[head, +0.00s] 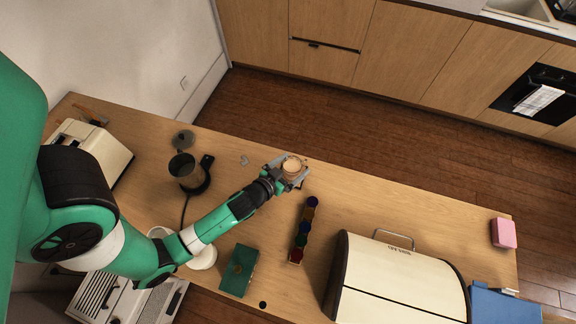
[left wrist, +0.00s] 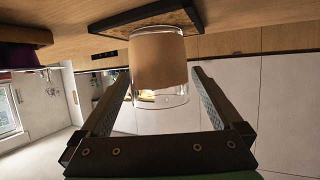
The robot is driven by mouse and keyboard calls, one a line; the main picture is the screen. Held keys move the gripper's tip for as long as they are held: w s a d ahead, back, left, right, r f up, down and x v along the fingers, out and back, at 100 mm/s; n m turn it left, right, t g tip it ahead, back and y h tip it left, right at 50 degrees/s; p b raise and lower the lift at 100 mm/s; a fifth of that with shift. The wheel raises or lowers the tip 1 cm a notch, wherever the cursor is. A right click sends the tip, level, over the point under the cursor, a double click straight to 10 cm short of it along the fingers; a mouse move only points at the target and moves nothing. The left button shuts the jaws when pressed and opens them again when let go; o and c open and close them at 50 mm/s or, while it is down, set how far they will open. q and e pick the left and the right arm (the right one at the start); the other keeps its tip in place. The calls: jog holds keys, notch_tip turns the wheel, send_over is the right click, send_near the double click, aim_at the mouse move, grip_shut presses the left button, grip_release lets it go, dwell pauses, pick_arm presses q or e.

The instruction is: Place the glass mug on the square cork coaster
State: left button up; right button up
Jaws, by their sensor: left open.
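The glass mug (head: 292,166), clear with a tan drink inside, stands near the table's far edge. In the left wrist view, which is upside down, the mug (left wrist: 158,65) has its base on the dark-edged square cork coaster (left wrist: 120,18) and looks upright. In the head view the coaster is mostly hidden under the mug and gripper. My left gripper (head: 287,170) is open, with one finger on each side of the mug. In the left wrist view the fingers (left wrist: 160,82) show gaps to the glass. My right gripper is not in view.
A row of coloured pots (head: 304,230) and a green book (head: 239,270) lie nearer. A cream bread box (head: 400,280) stands right, and a dark jug (head: 186,172) left. A pink block (head: 503,232) is at the far right.

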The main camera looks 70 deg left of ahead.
pick_arm(q)
jog(key=b+v, duration=0.2)
jog(key=v, duration=1)
jog(key=shift+r+b, duration=0.2)
jog(key=shift+b, duration=0.15)
jog(key=w+d+r+t+h, duration=0.15)
jog(key=w+r+t, duration=0.25)
jog(key=w+r, duration=0.85)
jog(key=w+d+r+t, duration=0.35)
jog(key=w+r, duration=0.55)
jog(key=r, duration=0.6)
jog(key=s+d+r+m+t+h, duration=0.1)
jog(key=d+r+m+t+h, duration=0.1)
jog(key=r, duration=0.8)
jog(key=s+d+r+m+t+h, duration=0.2)
jog(key=d+r+t+h, duration=0.1)
jog(key=r, duration=0.8)
jog(key=s+d+r+m+t+h, duration=0.2)
jog(key=d+r+m+t, duration=0.1)
jog(key=r, duration=0.7)
jog(key=shift+d+r+h, duration=0.3)
jog(key=shift+r+h, duration=0.05)
jog(key=shift+r, duration=0.05)
